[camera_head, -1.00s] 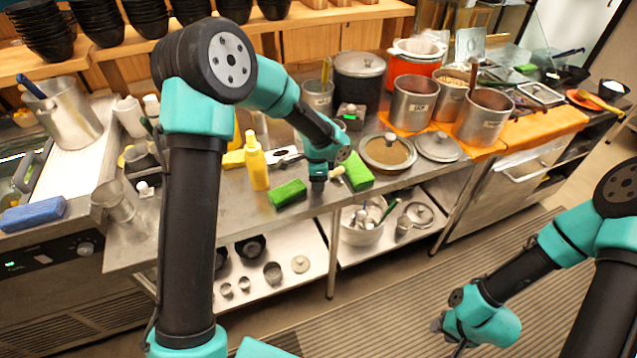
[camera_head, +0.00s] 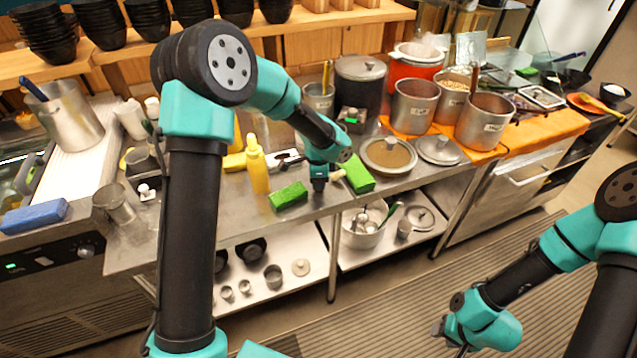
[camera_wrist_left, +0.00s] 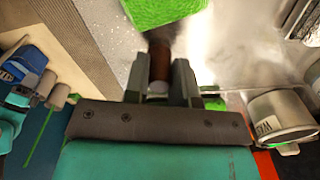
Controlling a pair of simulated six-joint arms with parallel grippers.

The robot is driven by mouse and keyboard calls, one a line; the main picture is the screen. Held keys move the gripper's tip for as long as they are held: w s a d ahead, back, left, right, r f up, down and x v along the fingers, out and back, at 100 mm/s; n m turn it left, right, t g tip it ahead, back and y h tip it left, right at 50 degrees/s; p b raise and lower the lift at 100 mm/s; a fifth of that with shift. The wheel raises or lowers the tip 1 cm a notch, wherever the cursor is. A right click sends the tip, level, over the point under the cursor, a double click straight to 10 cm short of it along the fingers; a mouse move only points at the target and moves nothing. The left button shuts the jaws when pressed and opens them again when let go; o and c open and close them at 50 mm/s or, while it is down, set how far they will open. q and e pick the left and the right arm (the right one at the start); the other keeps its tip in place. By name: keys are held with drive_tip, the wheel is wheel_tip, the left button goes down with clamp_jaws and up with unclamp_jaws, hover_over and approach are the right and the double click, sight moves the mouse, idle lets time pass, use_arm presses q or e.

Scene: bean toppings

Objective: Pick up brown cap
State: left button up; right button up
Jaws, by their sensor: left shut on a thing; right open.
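The brown cap (camera_wrist_left: 160,62) shows in the left wrist view as a small dark-brown cylinder with a pale end, between the two fingers of my left gripper (camera_wrist_left: 161,84). The fingers are shut on it. In the head view my left gripper (camera_head: 319,186) is low over the front part of the steel counter, between two green sponges; the cap cannot be made out clearly there. My right gripper (camera_head: 441,330) is at the lower right, over the striped floor mat, away from the counter, open and empty.
A green sponge (camera_head: 288,196) lies left of my left gripper, another (camera_head: 358,174) right of it. A yellow bottle (camera_head: 257,166) stands further left. A lidded pan (camera_head: 388,155) and metal pots (camera_head: 414,103) stand to the right. The counter's front edge is close.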

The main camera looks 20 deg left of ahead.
use_arm(q)
drive_tip(key=shift+r, duration=0.5)
drive_tip(key=shift+s+d+r, duration=0.1)
drive_tip(key=shift+s+r, duration=0.1)
drive_tip(key=shift+r, duration=0.35)
drive_tip(key=shift+s+d+r, duration=0.1)
drive_tip(key=shift+s+r, duration=0.1)
drive_tip(key=shift+r, duration=0.3)
drive_tip(key=s+d+r, duration=0.1)
drive_tip(key=s+d, duration=0.4)
drive_tip(key=s, duration=0.9)
drive_tip(key=shift+d+r, duration=0.15)
